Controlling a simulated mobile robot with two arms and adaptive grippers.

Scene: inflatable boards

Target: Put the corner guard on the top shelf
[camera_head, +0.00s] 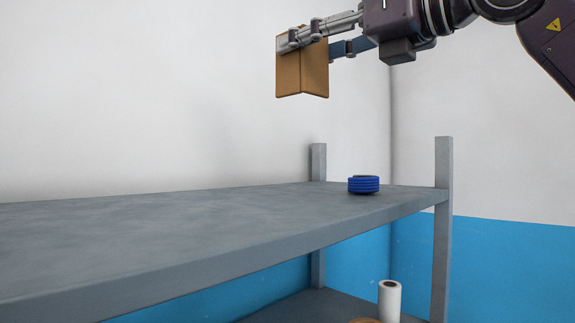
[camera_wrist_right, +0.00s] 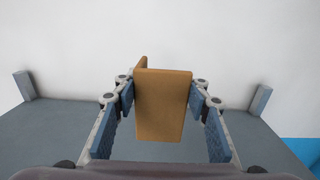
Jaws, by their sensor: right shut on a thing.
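The corner guard (camera_head: 302,80) is a brown, L-shaped piece, held upright in the air above the top shelf (camera_head: 150,227). My right gripper (camera_head: 312,38) is shut on it, near its upper part in the head view. In the right wrist view the corner guard (camera_wrist_right: 162,105) sits between the two finger pads of my right gripper (camera_wrist_right: 162,98). The grey top shelf (camera_wrist_right: 60,130) shows beneath and beyond it. The guard is clear of the shelf surface. My left gripper is in neither view.
A blue coiled roll (camera_head: 363,185) sits on the top shelf near its right end. Grey posts (camera_head: 443,220) rise above the shelf at that end. A white roll (camera_head: 389,301) stands on the lower level. The left and middle of the top shelf are bare.

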